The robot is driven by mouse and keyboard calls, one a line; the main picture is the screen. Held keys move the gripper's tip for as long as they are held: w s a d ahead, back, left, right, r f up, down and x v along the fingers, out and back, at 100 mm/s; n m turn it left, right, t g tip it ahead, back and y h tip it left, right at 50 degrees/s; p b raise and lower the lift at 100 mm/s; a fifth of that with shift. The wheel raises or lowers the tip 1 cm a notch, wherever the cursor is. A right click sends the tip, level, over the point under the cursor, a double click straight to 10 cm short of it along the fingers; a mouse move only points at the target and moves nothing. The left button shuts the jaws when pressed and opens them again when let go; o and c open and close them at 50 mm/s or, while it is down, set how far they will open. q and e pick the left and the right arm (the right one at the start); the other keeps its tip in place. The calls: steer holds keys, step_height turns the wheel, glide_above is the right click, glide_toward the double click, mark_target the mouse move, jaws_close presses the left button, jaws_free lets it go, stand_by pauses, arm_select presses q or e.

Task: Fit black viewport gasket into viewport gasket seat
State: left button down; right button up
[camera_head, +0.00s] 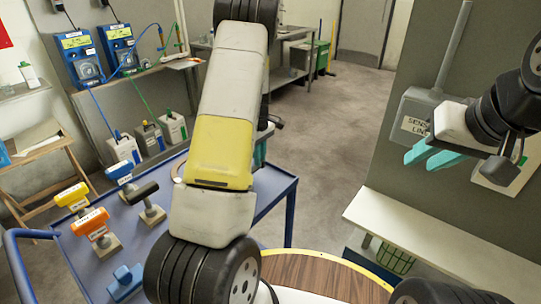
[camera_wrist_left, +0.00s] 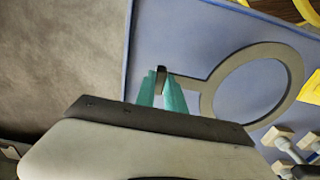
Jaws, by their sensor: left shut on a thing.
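In the left wrist view, the viewport gasket (camera_wrist_left: 208,102) is a flat dark grey ring with a narrow tab. My left gripper (camera_wrist_left: 161,84) has its teal fingers shut on this tab. The ring shows against the blue cart top; I cannot tell whether it touches it. In the head view my left arm hides most of the gasket, and only a bit of teal finger (camera_head: 262,152) shows beside the arm. My right gripper (camera_head: 432,156) has its teal fingers apart and empty, in front of the grey wall panel. I cannot make out the gasket seat in either view.
The blue cart (camera_head: 190,233) carries several labelled handled tools (camera_head: 97,232) at its left side. A round wooden top with a yellow rim (camera_head: 355,269) lies at the bottom centre. A white ledge (camera_head: 440,235) and a grey "SENSOR LINE" box (camera_head: 412,115) are at the right.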

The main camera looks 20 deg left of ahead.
arm_select(q)
step_height(320, 180, down, 4)
steer(key=shift+r, duration=0.2)
steer(key=c, duration=1.4)
jaws_free()
steer(key=shift+f, duration=0.15)
steer(key=r, duration=0.9)
steer(key=shift+s+d+r, duration=0.25)
steer(key=shift+d+r, duration=0.05)
steer(key=shift+d, duration=0.05)
steer(key=s+d+r+m+t+h, duration=0.1)
steer(key=s+d+r+m, duration=0.2)
steer(key=r, duration=0.4)
steer(key=s+d+r+m+t+h, duration=0.1)
steer(key=s+d+r+m, duration=0.1)
steer(key=s+r, duration=0.4)
steer(key=s+d+r+m+t, duration=0.2)
steer(key=s+d+r+m, duration=0.1)
steer(key=s, duration=0.6)
steer(key=s+d+r+m+t, duration=0.2)
steer(key=s+r+m, duration=0.3)
steer(key=s, duration=0.5)
step_height(320, 180, up, 2)
steer(key=shift+s+d+r+m, duration=0.15)
steer(key=shift+s+d+m, duration=0.1)
steer(key=shift+d+m, duration=0.25)
